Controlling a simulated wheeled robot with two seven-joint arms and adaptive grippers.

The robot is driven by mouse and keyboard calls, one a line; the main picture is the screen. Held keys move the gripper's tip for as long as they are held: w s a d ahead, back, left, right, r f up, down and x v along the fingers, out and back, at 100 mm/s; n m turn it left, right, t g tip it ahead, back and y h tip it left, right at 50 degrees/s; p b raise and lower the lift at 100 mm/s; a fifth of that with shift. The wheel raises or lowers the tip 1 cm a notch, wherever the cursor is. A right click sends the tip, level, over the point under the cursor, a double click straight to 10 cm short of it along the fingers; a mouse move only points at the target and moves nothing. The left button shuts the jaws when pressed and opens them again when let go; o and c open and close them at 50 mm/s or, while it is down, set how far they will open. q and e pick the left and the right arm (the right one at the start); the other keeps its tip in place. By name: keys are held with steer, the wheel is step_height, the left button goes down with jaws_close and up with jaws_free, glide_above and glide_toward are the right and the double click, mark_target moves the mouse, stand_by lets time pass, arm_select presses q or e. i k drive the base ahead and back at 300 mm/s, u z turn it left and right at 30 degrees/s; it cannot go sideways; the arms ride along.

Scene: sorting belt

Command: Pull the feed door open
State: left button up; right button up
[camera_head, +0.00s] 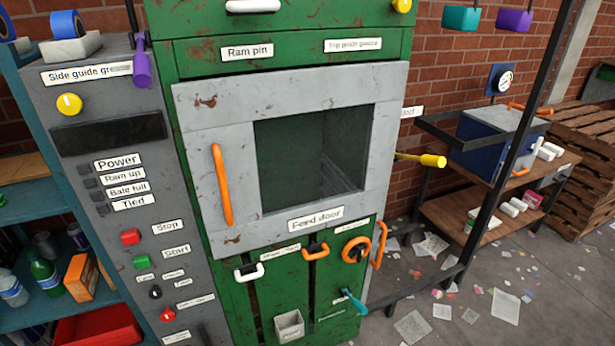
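The feed door (205,115) is a worn grey panel with a dark square window, set in the green machine. It lies flush with the front, so it looks shut. Its label "Feed door" (315,218) sits below the window. An orange upright handle (222,185) is on the door's left side. Neither of my grippers is in the head view, and nothing touches the handle.
A grey control panel (120,240) with buttons stands left of the door, beside teal shelves (45,315). Orange handles and a wheel (356,249) are below the door. A yellow-tipped rod (432,160) juts out right. Paper scraps litter the floor.

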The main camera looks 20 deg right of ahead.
mark_target(217, 117)
steer(key=z, duration=0.05)
steer(key=k, duration=1.1)
steer(key=u, duration=0.75)
steer(key=i, duration=1.35)
steer(key=z, duration=0.75)
